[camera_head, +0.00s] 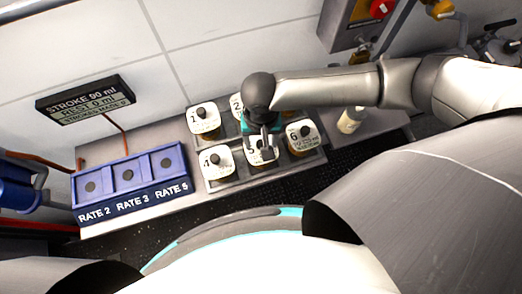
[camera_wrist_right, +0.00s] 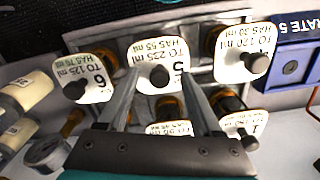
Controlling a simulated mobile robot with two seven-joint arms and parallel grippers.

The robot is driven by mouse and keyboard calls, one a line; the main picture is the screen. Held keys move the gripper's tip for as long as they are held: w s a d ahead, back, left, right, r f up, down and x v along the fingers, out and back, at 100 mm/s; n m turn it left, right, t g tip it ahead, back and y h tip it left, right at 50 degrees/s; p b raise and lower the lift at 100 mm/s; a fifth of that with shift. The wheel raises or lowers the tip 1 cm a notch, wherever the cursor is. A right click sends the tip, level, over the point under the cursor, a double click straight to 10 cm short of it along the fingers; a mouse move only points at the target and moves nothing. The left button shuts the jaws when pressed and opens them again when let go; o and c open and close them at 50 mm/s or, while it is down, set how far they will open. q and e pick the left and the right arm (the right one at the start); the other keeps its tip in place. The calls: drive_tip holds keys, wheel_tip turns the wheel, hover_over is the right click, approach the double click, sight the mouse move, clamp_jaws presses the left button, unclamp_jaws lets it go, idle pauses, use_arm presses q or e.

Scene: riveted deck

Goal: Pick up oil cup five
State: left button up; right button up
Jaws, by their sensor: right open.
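Oil cup five (camera_head: 256,157) sits in the front middle place of the grey rack (camera_head: 232,184), partly hidden by my right gripper (camera_head: 262,146). In the wrist view its white label (camera_wrist_right: 158,52) reads 5, "TO 225 ml, HAS 55 ml", with a dark knob below the text. My right gripper (camera_wrist_right: 160,78) is open, with one finger on each side of the knob. I cannot tell whether the fingers touch the cup. My left gripper is not in view.
Cup six (camera_head: 303,138) and cup four (camera_head: 216,162) flank cup five. Cup one (camera_head: 203,118) and cup two (camera_head: 236,104) stand behind. A blue block (camera_head: 133,192) marked RATE 2, 3, 5 is left, below a STROKE 90 ml sign (camera_head: 86,99). A pale bottle (camera_head: 351,120) stands right.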

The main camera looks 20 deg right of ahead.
clamp_jaws()
idle(0.5)
idle(0.9)
